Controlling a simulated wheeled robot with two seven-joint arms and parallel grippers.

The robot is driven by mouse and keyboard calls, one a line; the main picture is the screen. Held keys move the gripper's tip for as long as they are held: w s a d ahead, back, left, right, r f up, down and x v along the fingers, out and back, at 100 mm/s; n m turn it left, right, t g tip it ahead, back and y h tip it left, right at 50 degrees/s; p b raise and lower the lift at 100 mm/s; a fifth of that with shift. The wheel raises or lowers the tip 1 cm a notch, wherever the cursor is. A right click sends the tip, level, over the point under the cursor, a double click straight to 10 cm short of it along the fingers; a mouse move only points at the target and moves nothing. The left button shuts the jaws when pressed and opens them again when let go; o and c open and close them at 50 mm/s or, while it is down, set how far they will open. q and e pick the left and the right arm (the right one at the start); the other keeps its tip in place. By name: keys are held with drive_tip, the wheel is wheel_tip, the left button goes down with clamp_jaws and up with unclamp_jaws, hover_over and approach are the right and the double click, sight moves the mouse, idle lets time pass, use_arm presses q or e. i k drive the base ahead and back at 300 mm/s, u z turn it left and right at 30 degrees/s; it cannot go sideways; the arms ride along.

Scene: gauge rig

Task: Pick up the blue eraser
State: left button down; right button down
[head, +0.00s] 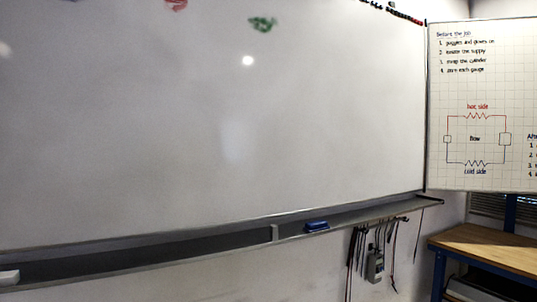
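The blue eraser (317,226) lies on the ledge (130,260) under the large whiteboard, right of the ledge's middle. It is small in the head view, and nothing covers it. Neither my left nor my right gripper shows in the head view.
The whiteboard (200,130) fills most of the view, with green and red smudges near its top. Cables and a grey handheld device (375,265) hang below the ledge at the right. A wooden-topped bench (490,246) stands at the far right, under a written chart (480,90).

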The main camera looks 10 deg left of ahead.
sight(313, 227)
drive_tip(key=z, duration=0.2)
drive_tip(key=i, duration=1.85)
drive_tip(key=u, duration=0.75)
